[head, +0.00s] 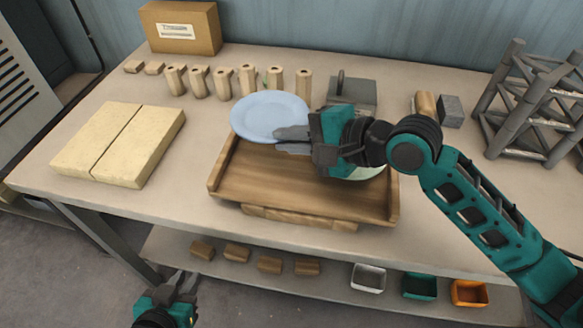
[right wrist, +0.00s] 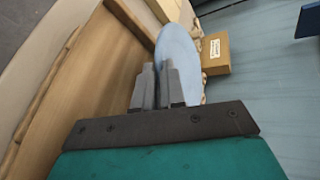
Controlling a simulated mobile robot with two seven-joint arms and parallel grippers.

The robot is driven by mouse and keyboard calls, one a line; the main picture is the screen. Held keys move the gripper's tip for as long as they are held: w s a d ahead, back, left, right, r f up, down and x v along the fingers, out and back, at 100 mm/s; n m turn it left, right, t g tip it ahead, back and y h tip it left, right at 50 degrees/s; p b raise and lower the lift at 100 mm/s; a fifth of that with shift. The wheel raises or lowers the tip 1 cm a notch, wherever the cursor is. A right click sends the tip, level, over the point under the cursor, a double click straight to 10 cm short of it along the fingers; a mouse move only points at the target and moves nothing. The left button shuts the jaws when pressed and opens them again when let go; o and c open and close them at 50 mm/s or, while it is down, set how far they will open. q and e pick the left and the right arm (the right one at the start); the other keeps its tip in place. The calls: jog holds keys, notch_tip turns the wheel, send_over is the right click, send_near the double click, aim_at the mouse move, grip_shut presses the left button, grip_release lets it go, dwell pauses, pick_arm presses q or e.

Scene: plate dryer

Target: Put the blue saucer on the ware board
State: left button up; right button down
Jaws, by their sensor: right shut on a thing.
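The light blue saucer (head: 268,112) is at the back left of the wooden ware board (head: 255,185), its near edge overlapping the board's back corner in the head view. My right gripper (head: 292,140) is shut on the saucer's near right rim. In the right wrist view, the fingers (right wrist: 157,88) pinch the edge of the saucer (right wrist: 178,50), seen steeply from the side. I cannot tell its exact height above the board. A pale green dish (head: 368,174) shows partly under my right gripper. My left gripper (head: 181,284) is open and empty, low in front of the table.
Several wooden posts (head: 222,82) and a cardboard box (head: 180,28) stand behind. Pale yellow blocks (head: 118,142) lie left. A grey rack (head: 530,100) stands right. Small bins (head: 418,286) and wooden pieces (head: 269,264) sit on the lower shelf. The board's left half is bare.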

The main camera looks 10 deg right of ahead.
aim_at(291, 179)
notch_tip(291, 179, down, 6)
jog(key=shift+b, duration=0.7)
jog(key=shift+f, duration=0.15)
jog(key=shift+f, duration=0.15)
jog(key=c, duration=1.2)
grip_release()
jog(key=p+v, duration=0.1)
jog(key=v, duration=0.9)
jog(key=shift+s+d, duration=0.1)
jog(key=shift+v, duration=0.9)
jog(key=shift+s, duration=0.1)
